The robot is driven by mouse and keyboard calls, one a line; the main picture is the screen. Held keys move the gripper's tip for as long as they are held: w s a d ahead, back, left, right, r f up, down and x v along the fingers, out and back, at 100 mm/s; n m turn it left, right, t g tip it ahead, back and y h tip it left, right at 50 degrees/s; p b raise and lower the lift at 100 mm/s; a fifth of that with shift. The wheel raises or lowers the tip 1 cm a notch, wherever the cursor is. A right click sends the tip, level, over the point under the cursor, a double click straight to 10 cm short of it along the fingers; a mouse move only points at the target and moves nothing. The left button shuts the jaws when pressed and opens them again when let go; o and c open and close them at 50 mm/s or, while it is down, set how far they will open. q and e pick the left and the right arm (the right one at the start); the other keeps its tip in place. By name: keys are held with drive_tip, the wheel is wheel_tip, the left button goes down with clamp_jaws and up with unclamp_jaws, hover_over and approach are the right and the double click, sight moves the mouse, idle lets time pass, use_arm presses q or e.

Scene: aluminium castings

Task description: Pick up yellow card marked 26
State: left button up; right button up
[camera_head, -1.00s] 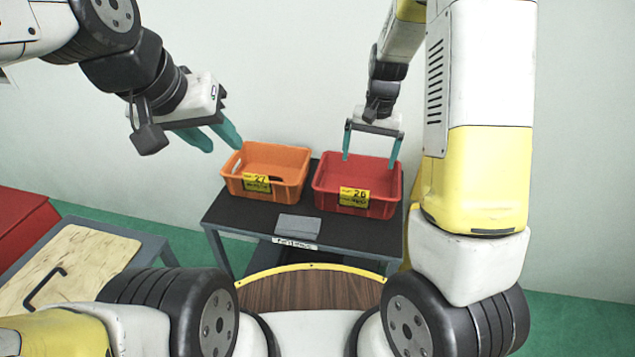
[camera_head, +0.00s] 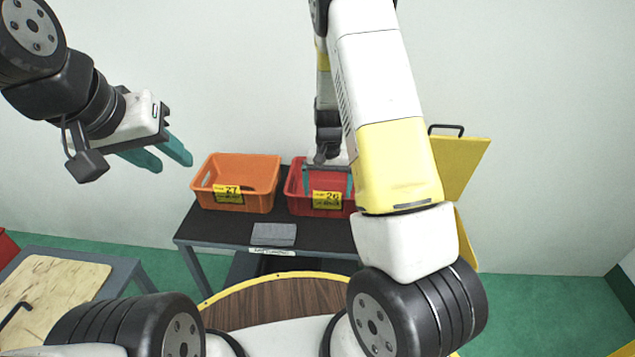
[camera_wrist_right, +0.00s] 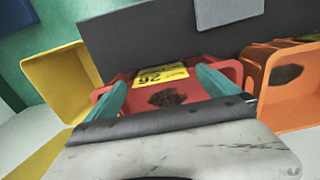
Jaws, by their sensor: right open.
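The yellow card marked 26 (camera_head: 326,200) is on the front wall of the red bin (camera_head: 296,203). The card also shows in the right wrist view (camera_wrist_right: 162,75), upside down, between my fingers. My right gripper (camera_head: 328,190) is open, with its teal fingers apart over the red bin; nothing is between them. From the wrist, the fingers (camera_wrist_right: 160,84) lie on either side of the card, and I cannot tell how far above it they are. My left gripper (camera_head: 173,165) is open and empty, up to the left of the orange bin.
The orange bin (camera_head: 262,170) with a yellow card marked 27 (camera_head: 228,194) stands left of the red bin. Both are on a dark table (camera_head: 215,229) with a grey plate (camera_head: 273,234) near its front edge. A yellow panel (camera_head: 460,165) stands behind my right arm.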

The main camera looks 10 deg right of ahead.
drive_tip(key=c, duration=1.4)
drive_tip(key=shift+o, duration=0.2)
drive_tip(key=shift+r, duration=0.1)
